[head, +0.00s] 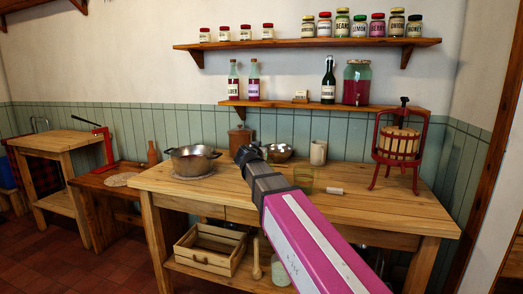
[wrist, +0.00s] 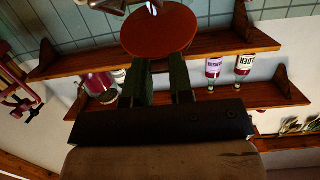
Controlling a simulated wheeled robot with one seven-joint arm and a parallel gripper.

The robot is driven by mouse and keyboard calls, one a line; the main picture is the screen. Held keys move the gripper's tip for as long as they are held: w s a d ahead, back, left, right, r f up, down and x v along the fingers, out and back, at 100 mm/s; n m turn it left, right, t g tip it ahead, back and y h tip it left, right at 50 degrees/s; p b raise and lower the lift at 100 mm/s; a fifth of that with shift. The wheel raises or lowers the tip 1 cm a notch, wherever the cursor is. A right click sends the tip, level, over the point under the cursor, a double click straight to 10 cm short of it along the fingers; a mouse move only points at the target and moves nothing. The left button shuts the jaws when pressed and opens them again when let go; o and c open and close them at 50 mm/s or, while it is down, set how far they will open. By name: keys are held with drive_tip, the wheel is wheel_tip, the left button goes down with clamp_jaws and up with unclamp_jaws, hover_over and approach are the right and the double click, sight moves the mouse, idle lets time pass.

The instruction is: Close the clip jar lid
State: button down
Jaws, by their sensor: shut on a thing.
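My gripper (wrist: 165,72) is at the top of the wrist view, its two dark green fingers a little apart. Their tips meet the near edge of a flat reddish-brown disc (wrist: 160,35), which looks like a lid. Shiny metal shows just beyond the disc, too cropped to make out. In the head view my dark gripper (head: 247,157) reaches over the wooden table, hiding what it holds. I cannot tell which vessel the disc belongs to, and no wire clip shows clearly.
A metal pot (head: 193,161) stands left on the table (head: 405,212). A red press (head: 400,145) is at the right end. Shelves with jars and bottles hang above.

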drive_tip(key=shift+s+a+f, duration=0.1)
drive_tip(key=shift+s+f, duration=0.2)
drive_tip(key=shift+f, duration=0.65)
drive_tip(key=c, duration=1)
unclamp_jaws()
drive_tip(key=v, duration=1)
drive_tip(key=shift+s, duration=0.35)
drive_tip(key=shift+a, duration=0.15)
